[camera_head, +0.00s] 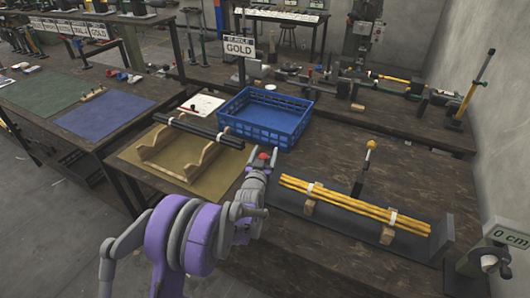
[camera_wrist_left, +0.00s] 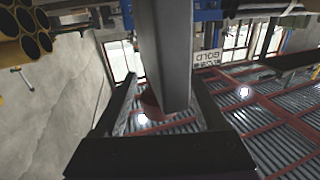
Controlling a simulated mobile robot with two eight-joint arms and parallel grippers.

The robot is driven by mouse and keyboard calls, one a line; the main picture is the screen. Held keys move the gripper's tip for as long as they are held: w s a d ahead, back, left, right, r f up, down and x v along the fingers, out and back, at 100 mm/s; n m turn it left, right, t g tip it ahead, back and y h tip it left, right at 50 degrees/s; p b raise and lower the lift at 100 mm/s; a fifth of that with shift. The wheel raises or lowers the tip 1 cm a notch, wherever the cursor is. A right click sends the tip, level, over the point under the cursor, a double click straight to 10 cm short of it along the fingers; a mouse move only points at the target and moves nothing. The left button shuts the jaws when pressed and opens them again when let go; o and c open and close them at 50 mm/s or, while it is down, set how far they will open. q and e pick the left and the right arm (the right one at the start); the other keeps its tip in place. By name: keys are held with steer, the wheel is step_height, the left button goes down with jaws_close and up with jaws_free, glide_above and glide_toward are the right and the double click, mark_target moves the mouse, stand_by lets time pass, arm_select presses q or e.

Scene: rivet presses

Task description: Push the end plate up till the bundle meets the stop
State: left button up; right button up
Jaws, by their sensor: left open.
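A bundle of yellow tubes (camera_head: 355,207), bound with white bands, lies on two wooden supports in a dark tray (camera_head: 345,235). Its open tube ends show at the upper left of the left wrist view (camera_wrist_left: 28,42). A dark upright plate (camera_head: 449,245), which looks like the stop, stands at the tray's right end, with a small gap to the bundle. My left gripper (camera_head: 266,158) is open, near the bundle's left end. In the wrist view a grey flat piece (camera_wrist_left: 165,50) shows between its fingers; I cannot tell whether it is the end plate or touched. My right gripper is not in view.
Black tubes (camera_head: 199,131) rest on a wooden cradle to the left. A yellow-knobbed post (camera_head: 361,170) rises behind the bundle. A "0 cm" display (camera_head: 508,236) stands at the right.

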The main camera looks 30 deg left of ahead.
arm_select(q)
jaws_close()
stand_by(0.4)
stand_by(1.0)
